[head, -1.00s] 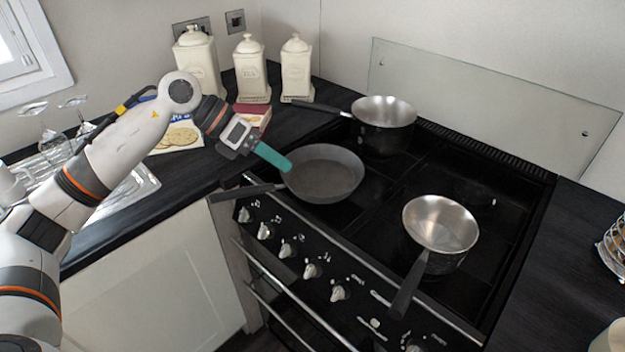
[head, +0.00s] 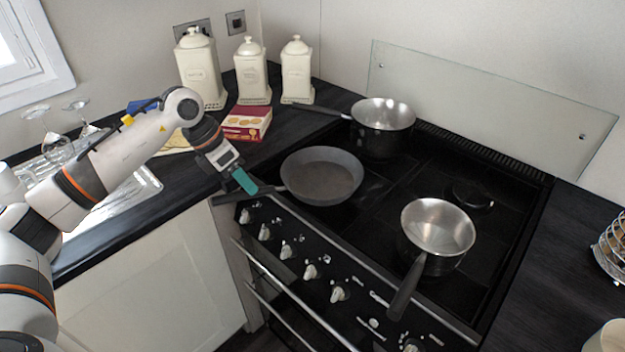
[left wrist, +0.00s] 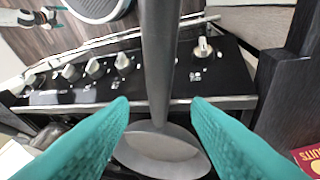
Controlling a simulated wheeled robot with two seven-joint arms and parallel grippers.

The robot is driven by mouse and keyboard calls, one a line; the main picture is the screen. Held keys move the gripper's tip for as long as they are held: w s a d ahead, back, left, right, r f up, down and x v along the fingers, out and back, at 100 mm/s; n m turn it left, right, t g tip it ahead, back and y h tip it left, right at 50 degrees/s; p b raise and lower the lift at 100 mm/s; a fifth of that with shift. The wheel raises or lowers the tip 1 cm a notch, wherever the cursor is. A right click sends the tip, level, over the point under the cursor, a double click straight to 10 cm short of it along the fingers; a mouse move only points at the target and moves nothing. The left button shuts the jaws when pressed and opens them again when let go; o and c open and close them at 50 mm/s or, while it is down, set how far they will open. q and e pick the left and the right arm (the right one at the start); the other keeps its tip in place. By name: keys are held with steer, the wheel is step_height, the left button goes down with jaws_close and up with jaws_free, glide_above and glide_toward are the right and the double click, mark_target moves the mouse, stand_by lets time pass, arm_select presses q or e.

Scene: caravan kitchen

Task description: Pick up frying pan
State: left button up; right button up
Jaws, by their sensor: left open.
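A dark grey frying pan (head: 322,177) rests on the left front of the hob, with its handle pointing left past the hob's front edge. My left gripper (head: 245,182) is open and empty at the handle, left of the pan's bowl. In the left wrist view the pan's handle (left wrist: 158,60) runs down the middle, between the lines of my two teal fingers (left wrist: 159,108). The pan's bowl (left wrist: 160,148) lies beyond the fingertips there. I see no finger contact with the handle. In the head view the gripper hides part of the handle. My right gripper is out of view.
A saucepan (head: 383,125) stands behind the pan, and another saucepan (head: 437,232) stands to its right. A red box (head: 247,122) lies on the counter behind my left gripper. Cream canisters (head: 252,72) stand at the back. Knobs (head: 264,231) line the stove front.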

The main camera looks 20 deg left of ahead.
arm_select(q)
steer(key=x, duration=0.3)
steer(key=shift+f, duration=0.2)
jaws_close()
steer(key=shift+r, duration=0.15)
stand_by(1.1)
